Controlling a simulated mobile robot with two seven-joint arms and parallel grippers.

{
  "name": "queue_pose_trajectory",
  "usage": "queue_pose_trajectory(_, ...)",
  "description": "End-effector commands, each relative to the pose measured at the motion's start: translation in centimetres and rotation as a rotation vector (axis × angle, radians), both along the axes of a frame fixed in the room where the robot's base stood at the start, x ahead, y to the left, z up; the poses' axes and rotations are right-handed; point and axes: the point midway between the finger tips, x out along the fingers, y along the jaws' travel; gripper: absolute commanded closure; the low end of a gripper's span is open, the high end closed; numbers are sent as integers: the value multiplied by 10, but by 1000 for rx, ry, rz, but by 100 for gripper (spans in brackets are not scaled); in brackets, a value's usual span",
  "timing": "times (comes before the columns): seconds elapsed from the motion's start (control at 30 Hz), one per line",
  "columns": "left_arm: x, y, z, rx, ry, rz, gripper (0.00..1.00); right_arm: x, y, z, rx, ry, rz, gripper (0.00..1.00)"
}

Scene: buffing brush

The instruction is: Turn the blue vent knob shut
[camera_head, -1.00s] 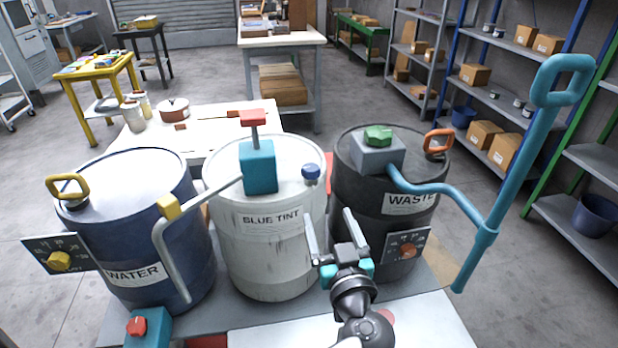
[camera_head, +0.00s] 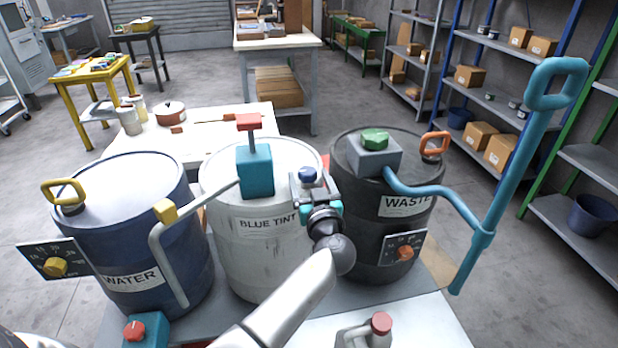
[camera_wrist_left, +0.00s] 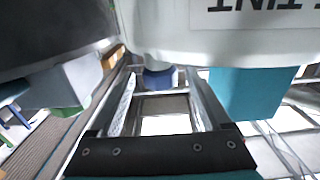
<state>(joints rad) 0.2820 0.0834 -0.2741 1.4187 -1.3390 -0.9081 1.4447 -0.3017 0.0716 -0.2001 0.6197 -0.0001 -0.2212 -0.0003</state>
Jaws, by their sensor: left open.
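The blue vent knob (camera_head: 307,174) sits on the right side of the top of the white BLUE TINT drum (camera_head: 262,250). My left gripper (camera_head: 309,184) is open at the knob, with its fingers to either side of it in the head view. In the left wrist view, the blue knob (camera_wrist_left: 160,78) shows between the far ends of the two open fingers (camera_wrist_left: 162,88). I cannot tell whether the fingers touch it. My right gripper is not in view.
A teal pump (camera_head: 255,170) with a red handle stands left of the knob. The blue WATER drum (camera_head: 150,235) is on the left and the dark WASTE drum (camera_head: 350,225) on the right. A teal pipe (camera_head: 505,190) rises at the right.

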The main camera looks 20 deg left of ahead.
Motion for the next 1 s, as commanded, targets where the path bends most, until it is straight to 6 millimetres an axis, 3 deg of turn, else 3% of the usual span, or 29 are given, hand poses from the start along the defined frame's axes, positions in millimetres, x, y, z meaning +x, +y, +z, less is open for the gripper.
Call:
queue_pose_trajectory(0.37,4,3,0,-1,-1,0,19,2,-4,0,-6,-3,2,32)
queue_pose_trajectory(1.0,4,3,0,0,0,0,91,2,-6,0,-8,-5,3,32)
